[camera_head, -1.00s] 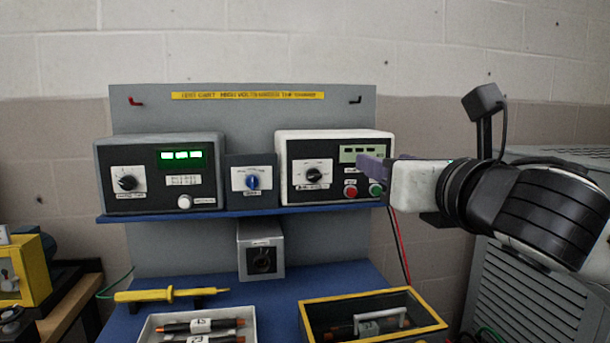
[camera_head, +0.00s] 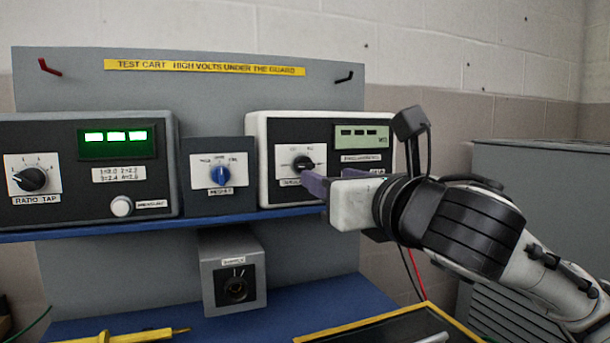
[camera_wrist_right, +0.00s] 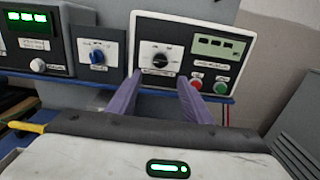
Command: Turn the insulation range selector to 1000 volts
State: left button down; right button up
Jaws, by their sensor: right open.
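The insulation tester (camera_head: 255,150) is a white-edged box with a black panel at the right end of the shelf. Its range selector is a black knob (camera_head: 303,163) on a white plate, and the knob also shows in the right wrist view (camera_wrist_right: 161,59). The knob's pointer lies roughly level in the head view. My right gripper (camera_head: 312,184) is open, with its purple fingers just below and in front of the knob. In the right wrist view the fingers (camera_wrist_right: 158,88) stand apart, one on either side below the knob, with nothing between them. My left gripper is out of view.
Red and green buttons (camera_wrist_right: 208,86) sit right of the fingers. A yellow-rimmed tray (camera_head: 375,322) is below.

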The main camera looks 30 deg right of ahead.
aim_at(304, 165)
jog(key=p+x, duration=0.5)
jog(key=x, duration=0.5)
jog(key=shift+a, duration=0.1)
jog(key=shift+s, duration=0.1)
jog(key=shift+c, duration=0.9)
jog(key=c, duration=0.9)
